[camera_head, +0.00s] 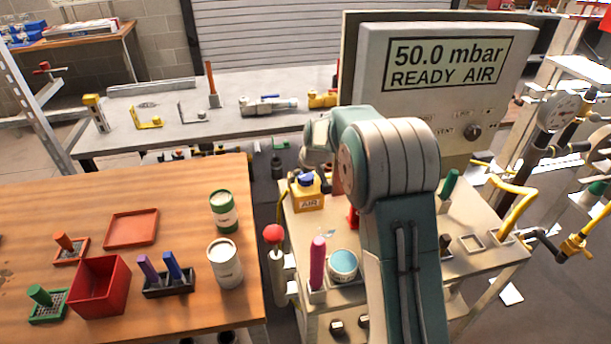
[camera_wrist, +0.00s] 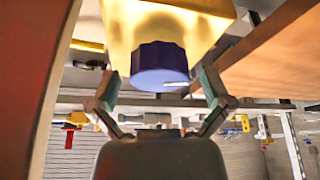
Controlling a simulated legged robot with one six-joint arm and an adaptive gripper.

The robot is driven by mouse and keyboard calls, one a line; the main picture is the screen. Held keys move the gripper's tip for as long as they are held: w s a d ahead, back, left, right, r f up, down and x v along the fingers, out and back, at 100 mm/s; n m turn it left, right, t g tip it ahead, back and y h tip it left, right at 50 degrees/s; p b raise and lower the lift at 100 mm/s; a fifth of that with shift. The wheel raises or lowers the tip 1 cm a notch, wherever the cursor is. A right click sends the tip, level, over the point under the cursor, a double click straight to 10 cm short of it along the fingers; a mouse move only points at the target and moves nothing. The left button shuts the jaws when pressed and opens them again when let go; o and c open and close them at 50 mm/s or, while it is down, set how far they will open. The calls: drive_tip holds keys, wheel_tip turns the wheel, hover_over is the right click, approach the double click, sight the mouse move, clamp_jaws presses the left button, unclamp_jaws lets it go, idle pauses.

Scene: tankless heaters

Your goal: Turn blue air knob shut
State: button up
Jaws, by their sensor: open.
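The blue air knob (camera_head: 306,179) sits on a yellow block (camera_head: 309,199) labelled AIR, on the cart left of my arm. In the wrist view the faceted blue knob (camera_wrist: 160,64) hangs below the yellow block (camera_wrist: 125,25), with a white mark pointing right. My gripper (camera_wrist: 160,82) is open, one finger on each side of the knob. Gaps show between the knob and both fingers in that view; I cannot tell the depth between them. In the head view my arm hides much of the gripper.
The display (camera_head: 448,62) reads 50.0 mbar, READY AIR. Close to the block stand a red-topped post (camera_head: 274,234), a pink handle (camera_head: 318,256) and a teal-lidded tin (camera_head: 343,265).

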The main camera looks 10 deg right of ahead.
drive_tip(key=c, duration=1.1)
drive_tip(key=shift+c, duration=0.2)
drive_tip(key=shift+m, duration=0.4)
drive_tip(key=m+h, duration=0.2)
drive_tip(key=m, duration=0.2)
drive_tip(key=shift+f, duration=0.1)
drive_tip(key=m+h, duration=0.1)
drive_tip(key=m, duration=0.2)
drive_tip(key=m+h, duration=0.1)
drive_tip(key=m, duration=0.1)
drive_tip(key=shift+m+g, duration=0.4)
drive_tip(key=m, duration=0.2)
drive_tip(key=m+g+h, duration=0.1)
drive_tip(key=m, duration=0.2)
drive_tip(key=shift+f+m+g, duration=0.1)
drive_tip(key=shift+m+g, duration=0.2)
drive_tip(key=m+g, duration=0.1)
drive_tip(key=m, duration=0.3)
drive_tip(key=shift+m+g+h, duration=0.3)
drive_tip(key=shift+m+g, duration=0.1)
